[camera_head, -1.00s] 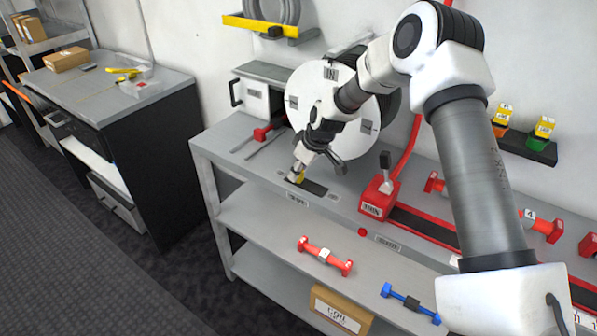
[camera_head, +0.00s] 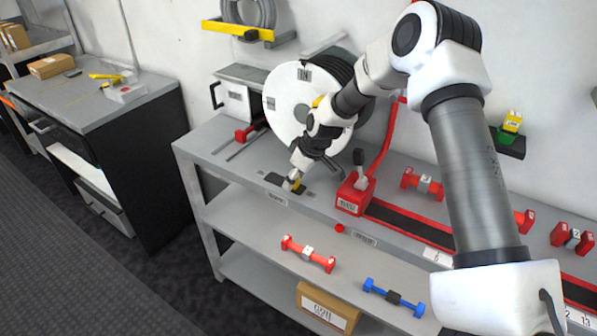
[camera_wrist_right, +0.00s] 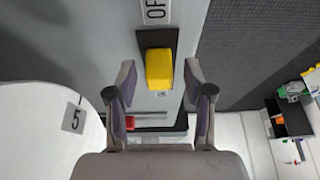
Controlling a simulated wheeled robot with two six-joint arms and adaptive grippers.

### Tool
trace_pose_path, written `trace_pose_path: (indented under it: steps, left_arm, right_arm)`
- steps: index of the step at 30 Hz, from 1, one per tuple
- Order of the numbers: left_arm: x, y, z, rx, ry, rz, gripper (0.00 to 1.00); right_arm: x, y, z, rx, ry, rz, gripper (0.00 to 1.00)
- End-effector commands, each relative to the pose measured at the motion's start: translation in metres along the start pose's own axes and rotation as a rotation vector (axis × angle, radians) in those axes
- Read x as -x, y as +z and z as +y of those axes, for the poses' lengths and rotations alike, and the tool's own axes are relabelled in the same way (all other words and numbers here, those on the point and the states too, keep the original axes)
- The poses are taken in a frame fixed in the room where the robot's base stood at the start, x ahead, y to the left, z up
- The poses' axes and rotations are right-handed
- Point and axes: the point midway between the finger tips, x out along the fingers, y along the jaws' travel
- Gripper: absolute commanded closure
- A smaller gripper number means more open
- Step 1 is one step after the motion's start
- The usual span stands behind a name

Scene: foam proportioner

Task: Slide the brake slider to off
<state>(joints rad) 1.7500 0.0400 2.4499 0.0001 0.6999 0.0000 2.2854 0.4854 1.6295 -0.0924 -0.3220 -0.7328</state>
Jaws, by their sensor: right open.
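The brake slider is a yellow block (camera_wrist_right: 159,68) on a dark track plate (camera_wrist_right: 157,38). In the wrist view it sits between the fingertips of my right gripper (camera_wrist_right: 160,75), which is open around it with gaps on both sides. A label reading "OF", cut off by the frame edge (camera_wrist_right: 155,11), lies beyond the plate's upper end, with a short dark strip between it and the block. In the head view the right gripper (camera_head: 291,184) is low at the table's front edge; the dark plate (camera_head: 272,178) shows to its left. My left gripper is not seen.
A white reel (camera_head: 290,100) stands behind the right gripper. A red box with a lever (camera_head: 355,192) is to its right. A red handle (camera_head: 245,133) is at the left. Dumbbell-shaped red (camera_head: 307,252) and blue (camera_head: 394,297) parts lie on the shelf below.

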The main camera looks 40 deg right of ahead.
Motion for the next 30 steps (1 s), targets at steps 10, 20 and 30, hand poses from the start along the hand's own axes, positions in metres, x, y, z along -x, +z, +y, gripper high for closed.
trace_pose_path:
  steps: [10,20,30]
  left_arm:
    - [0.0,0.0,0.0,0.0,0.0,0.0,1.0]
    - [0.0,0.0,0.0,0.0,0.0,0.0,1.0]
    - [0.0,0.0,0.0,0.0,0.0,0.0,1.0]
  right_arm:
    - [0.077,-0.001,0.001,-0.002,-0.001,0.007,0.48]
    - [0.116,0.001,0.001,-0.002,-0.001,-0.001,0.48]
    - [0.116,0.001,0.001,-0.002,-0.001,-0.001,0.48]
